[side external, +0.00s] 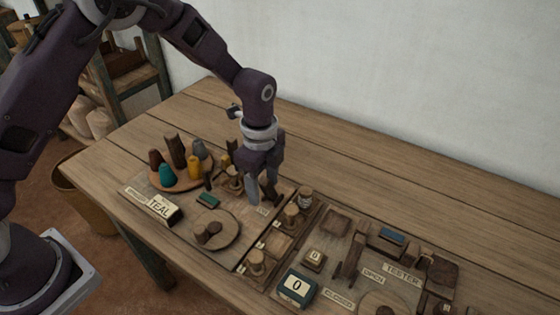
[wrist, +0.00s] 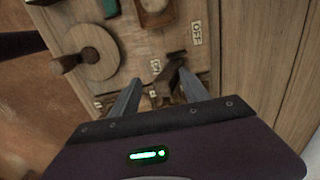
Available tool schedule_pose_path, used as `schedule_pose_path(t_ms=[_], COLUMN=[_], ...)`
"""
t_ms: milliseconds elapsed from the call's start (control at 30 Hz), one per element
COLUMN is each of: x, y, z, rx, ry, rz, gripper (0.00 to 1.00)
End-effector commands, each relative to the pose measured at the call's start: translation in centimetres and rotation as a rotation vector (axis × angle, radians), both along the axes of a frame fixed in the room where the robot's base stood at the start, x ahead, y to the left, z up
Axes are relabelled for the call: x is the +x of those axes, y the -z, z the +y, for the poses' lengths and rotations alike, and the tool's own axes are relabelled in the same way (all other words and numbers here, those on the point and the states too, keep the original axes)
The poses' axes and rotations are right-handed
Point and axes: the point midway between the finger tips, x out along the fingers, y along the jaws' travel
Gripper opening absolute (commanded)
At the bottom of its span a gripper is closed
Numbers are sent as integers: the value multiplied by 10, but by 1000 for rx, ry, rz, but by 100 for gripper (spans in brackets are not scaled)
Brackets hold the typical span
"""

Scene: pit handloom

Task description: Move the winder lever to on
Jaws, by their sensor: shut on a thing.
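My gripper (side external: 262,196) points down over the left board, at the winder lever. In the wrist view my gripper (wrist: 160,78) has its two fingers on either side of the dark brown winder lever (wrist: 171,72), shut on it. The lever also shows in the side view as a dark piece (side external: 273,192) beside the fingers, partly hidden by them. The OFF label (wrist: 197,32) is at upper right in the wrist view. The ON label (wrist: 156,66) is close to the left fingertip. The lever's exact angle is hard to tell.
A round turntable with a knob (side external: 215,232) and a teal block (side external: 208,201) are on the same board. Coloured cones stand on a round tray (side external: 157,181) behind. A TEAL sign (side external: 160,209) is at front left. The tester board (side external: 400,272) is to the right. The back table is clear.

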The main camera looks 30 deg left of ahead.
Motion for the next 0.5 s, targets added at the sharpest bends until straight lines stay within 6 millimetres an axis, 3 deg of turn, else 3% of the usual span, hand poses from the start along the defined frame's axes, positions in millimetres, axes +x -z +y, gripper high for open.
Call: schedule_pose_path(t_ms=[267, 300, 500], x=[-1, -1, 0], y=[4, 4, 3], z=[1, 1, 1], rx=[5, 4, 4], ry=[2, 2, 1], rz=[21, 20, 17], gripper=[38, 45, 45])
